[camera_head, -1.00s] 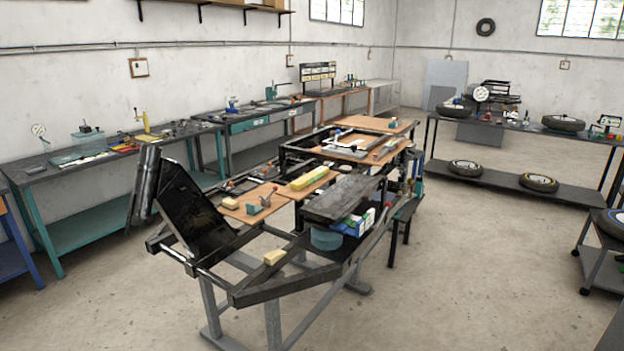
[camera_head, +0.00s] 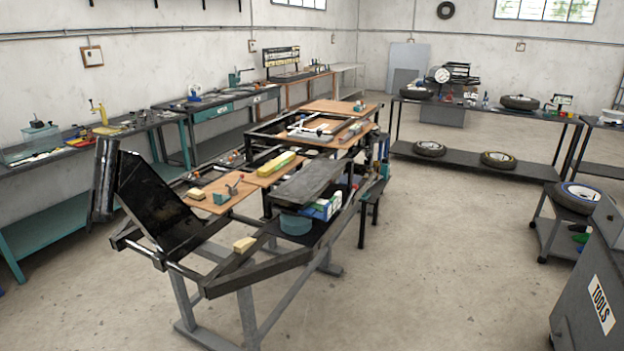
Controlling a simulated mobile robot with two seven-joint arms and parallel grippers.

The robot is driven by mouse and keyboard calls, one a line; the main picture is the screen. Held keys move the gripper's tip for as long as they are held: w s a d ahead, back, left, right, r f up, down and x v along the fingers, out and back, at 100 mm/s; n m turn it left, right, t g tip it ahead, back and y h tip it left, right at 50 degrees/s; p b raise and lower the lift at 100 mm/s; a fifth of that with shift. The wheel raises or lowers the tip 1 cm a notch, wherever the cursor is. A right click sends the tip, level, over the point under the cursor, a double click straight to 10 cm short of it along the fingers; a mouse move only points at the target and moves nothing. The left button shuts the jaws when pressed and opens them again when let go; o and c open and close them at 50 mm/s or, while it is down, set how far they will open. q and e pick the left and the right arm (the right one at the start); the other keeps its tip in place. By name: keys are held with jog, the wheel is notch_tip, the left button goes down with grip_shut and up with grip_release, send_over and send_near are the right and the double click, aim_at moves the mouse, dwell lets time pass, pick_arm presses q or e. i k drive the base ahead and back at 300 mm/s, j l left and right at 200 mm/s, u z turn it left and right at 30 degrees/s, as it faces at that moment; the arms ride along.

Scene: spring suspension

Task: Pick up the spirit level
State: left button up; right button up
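A long yellow bar (camera_head: 276,163) lies on a wooden board on the black metal frame (camera_head: 262,278) in the middle of the room. It looks like the spirit level, but it is too small to be sure. A light, pale long tool (camera_head: 312,130) lies on a board farther back; I cannot tell what it is. Neither of my grippers shows in the head view.
Workbenches (camera_head: 60,158) with tools line the left wall. A dark rack (camera_head: 470,158) with wheels stands at the back right. A grey tool cabinet (camera_head: 590,285) stands at the lower right. The floor (camera_head: 430,265) right of the frame is clear.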

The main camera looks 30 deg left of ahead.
aim_at(266, 170)
jog(key=i, duration=3.9)
jog(key=i+u, duration=0.2)
jog(key=i, duration=0.5)
jog(key=i+l+u, duration=0.25)
jog(key=i, duration=0.45)
jog(key=u, duration=1.75)
